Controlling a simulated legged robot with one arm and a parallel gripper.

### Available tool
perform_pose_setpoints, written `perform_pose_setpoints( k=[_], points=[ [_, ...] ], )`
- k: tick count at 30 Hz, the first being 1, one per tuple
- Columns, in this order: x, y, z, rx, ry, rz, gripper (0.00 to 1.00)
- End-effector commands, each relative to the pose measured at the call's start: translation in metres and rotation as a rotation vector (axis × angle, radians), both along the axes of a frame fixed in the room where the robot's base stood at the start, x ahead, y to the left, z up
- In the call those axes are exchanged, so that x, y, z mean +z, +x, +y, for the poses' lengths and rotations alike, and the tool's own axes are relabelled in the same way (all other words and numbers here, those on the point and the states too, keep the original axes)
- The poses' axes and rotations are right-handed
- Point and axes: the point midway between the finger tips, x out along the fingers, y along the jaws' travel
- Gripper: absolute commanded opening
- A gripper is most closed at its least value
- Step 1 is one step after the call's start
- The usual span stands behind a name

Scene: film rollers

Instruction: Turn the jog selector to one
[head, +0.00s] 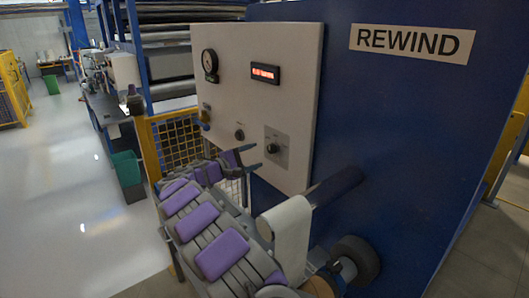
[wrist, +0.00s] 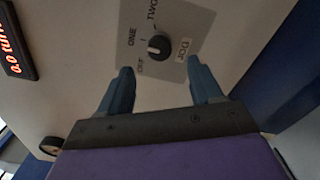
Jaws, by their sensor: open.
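The jog selector (wrist: 158,45) is a black rotary knob on a grey JOG plate (wrist: 187,22) marked OFF, ONE and TWO. I cannot tell for sure which mark its pointer faces. In the head view the selector (head: 272,148) sits low on the pale control panel (head: 300,90). My gripper (wrist: 159,67) is open and empty, with its blue-grey fingers apart and the knob showing between and beyond their tips. In the head view my gripper (head: 256,157) is in front of the panel, just left of the selector and seemingly not touching it.
A gauge (head: 210,65), a red-lit display (head: 265,73) and another black knob (head: 239,135) share the panel. A white roll (head: 291,230) and dark roller (head: 336,187) stick out below right. A yellow mesh guard (head: 177,138) stands left. Open floor lies farther left.

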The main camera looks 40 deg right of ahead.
Motion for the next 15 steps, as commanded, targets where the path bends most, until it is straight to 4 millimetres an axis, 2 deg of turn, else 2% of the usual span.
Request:
perform_pose_setpoints(
  k=[3, 9, 15],
  points=[
    [0.002, 0.003, 0.027, 0.001, 0.000, 0.001, 0.65],
    [0.000, 0.008, 0.066, 0.001, 0.002, 0.001, 0.65],
    [-0.001, 0.011, 0.093, 0.000, 0.002, 0.000, 0.65]
  ],
)
